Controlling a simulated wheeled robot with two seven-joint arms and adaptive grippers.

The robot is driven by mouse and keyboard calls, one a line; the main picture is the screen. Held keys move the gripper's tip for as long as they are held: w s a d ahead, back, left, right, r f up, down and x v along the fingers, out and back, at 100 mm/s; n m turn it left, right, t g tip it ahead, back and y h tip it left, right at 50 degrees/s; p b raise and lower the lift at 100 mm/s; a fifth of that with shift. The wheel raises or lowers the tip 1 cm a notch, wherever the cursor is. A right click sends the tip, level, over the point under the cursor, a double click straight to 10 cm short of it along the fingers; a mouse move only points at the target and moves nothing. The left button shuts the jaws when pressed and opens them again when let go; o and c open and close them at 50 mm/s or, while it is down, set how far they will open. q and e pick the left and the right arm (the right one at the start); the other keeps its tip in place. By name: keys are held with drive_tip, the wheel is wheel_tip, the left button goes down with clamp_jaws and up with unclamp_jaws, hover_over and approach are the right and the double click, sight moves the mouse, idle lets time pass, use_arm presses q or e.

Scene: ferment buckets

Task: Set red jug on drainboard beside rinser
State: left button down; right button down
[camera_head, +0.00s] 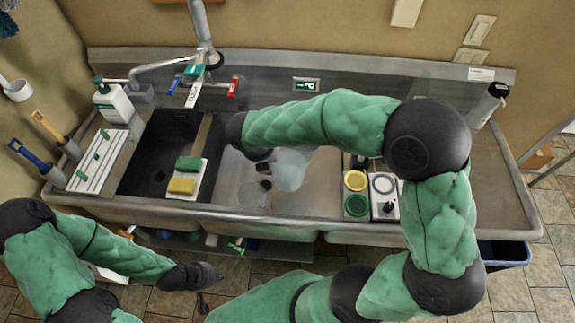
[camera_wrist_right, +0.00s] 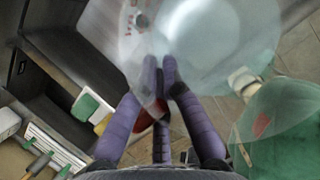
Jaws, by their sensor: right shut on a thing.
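A translucent, whitish jug (camera_head: 292,168) hangs over the middle sink basin, partly hidden by my right arm. In the right wrist view the jug (camera_wrist_right: 235,35) fills the top, with blurred red marks and a red part between the fingers. My right gripper (camera_wrist_right: 160,75) is shut on it; in the head view the gripper is mostly hidden behind the arm. My left gripper (camera_head: 208,283) is in front of the sink, away from the jug; its fingers are too small to read. The bare steel drainboard (camera_head: 485,185) lies at the right. I cannot tell for sure which thing is the rinser.
A white unit with a grey disc (camera_head: 383,185) and yellow and green round pieces (camera_head: 356,181) stand right of the basin. Sponges (camera_head: 182,185), a soap bottle (camera_head: 113,103) and a white rack (camera_head: 98,165) are at the left. A tall cylinder (camera_head: 488,104) stands at the back right.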

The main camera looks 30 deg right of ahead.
sight(286, 164)
drive_tip(key=d+f, duration=0.2)
drive_tip(key=f, duration=0.1)
drive_tip(key=w+d+f+b, duration=0.1)
drive_tip(key=d+f, duration=0.2)
drive_tip(key=shift+w+d, duration=0.1)
drive_tip(key=shift+d, duration=0.25)
drive_tip(key=shift+d+f+b, duration=0.15)
drive_tip(key=shift+f+b, duration=0.4)
drive_tip(key=shift+f, duration=1.1)
drive_tip(key=shift+f, duration=0.2)
drive_tip(key=c, duration=1.4)
unclamp_jaws()
drive_tip(key=shift+o, duration=0.2)
drive_tip(key=shift+r, duration=0.45)
drive_tip(key=p+v, duration=0.2)
drive_tip(key=v, duration=0.9)
drive_tip(key=shift+a+r, duration=0.15)
drive_tip(key=shift+a, duration=0.05)
